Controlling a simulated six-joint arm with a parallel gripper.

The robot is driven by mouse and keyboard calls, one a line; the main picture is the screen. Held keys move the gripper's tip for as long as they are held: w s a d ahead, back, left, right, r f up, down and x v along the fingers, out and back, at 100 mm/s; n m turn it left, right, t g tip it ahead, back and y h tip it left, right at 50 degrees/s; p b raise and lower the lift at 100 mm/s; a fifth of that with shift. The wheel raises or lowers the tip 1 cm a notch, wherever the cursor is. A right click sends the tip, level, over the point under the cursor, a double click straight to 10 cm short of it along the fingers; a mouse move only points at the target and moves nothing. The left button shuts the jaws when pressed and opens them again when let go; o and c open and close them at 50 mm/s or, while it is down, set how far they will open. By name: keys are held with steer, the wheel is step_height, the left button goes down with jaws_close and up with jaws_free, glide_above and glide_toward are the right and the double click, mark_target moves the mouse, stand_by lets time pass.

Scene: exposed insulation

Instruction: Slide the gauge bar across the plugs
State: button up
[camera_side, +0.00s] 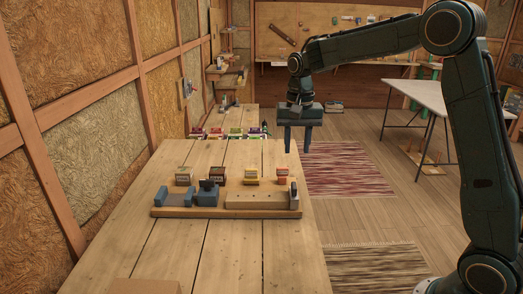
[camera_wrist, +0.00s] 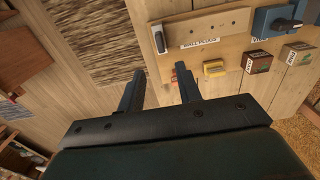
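My gripper (camera_side: 297,140) is open and empty, with two dark fingers pointing down, in the air to the right of the bench edge. In the wrist view the fingers (camera_wrist: 161,92) are apart with nothing between them. A wooden base (camera_side: 230,213) on the bench carries a pale block with small holes (camera_side: 253,199). The wrist view shows this block (camera_wrist: 206,29) with a small label. A grey upright piece (camera_side: 294,194) stands at its right end and also shows in the wrist view (camera_wrist: 159,40). I cannot tell whether it is the gauge bar. No plugs are clearly visible.
A blue vise-like fixture (camera_side: 207,194) sits on the base's left half. The front bench top (camera_side: 235,250) is mostly clear.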

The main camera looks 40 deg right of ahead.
mark_target(294, 185)
step_height(294, 185, down, 12)
steer(key=shift+f, duration=0.2)
stand_by(0.4)
steer(key=shift+c, duration=0.4)
jaws_close()
